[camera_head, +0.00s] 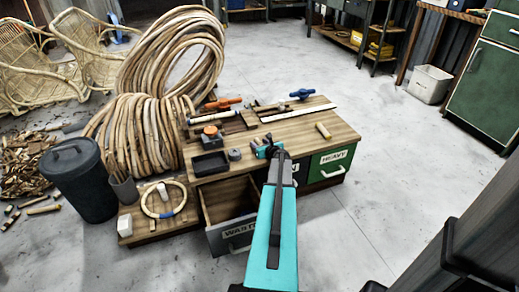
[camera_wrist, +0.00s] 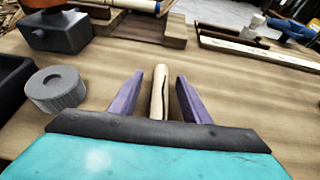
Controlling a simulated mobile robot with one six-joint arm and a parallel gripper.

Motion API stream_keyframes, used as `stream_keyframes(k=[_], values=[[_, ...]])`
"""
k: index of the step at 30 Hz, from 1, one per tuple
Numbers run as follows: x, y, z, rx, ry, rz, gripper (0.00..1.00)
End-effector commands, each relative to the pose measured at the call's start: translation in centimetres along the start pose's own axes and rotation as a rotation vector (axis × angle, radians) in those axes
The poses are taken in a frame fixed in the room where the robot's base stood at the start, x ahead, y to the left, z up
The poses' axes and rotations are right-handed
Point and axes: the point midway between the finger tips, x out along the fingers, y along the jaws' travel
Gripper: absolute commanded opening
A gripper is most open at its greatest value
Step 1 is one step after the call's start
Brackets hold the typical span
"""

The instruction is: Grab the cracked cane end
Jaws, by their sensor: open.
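The cracked cane end (camera_wrist: 159,92) is a short, pale stick with a dark split along its side. In the wrist view it lies on the wooden bench top, pointing away from me. My gripper (camera_wrist: 160,77) is open, with one purple finger on each side of the cane and a visible gap on both sides. The near end of the cane is hidden behind my gripper body. In the head view my gripper (camera_head: 268,149) is low at the bench's front edge, and I cannot make out the cane there.
The workbench (camera_head: 300,136) holds a black tray (camera_head: 210,163), a grey round piece (camera_head: 234,154), a blue tool (camera_head: 302,94) and another short cane piece (camera_head: 323,131). The WASTE drawer (camera_head: 238,233) stands open below; the green HEAVY drawer (camera_head: 332,164) is shut.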

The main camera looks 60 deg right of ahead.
Motion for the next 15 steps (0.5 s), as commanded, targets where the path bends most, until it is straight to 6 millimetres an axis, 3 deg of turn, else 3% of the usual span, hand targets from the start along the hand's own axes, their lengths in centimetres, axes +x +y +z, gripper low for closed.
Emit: stream_keyframes(k=[2,9,15], values=[[-0.01,-0.02,-0.01,0.000,0.000,0.000,0.41],[-0.02,-0.05,-0.02,0.000,0.000,0.000,0.01],[-0.03,-0.07,-0.01,0.000,0.000,-0.001,0.00]])
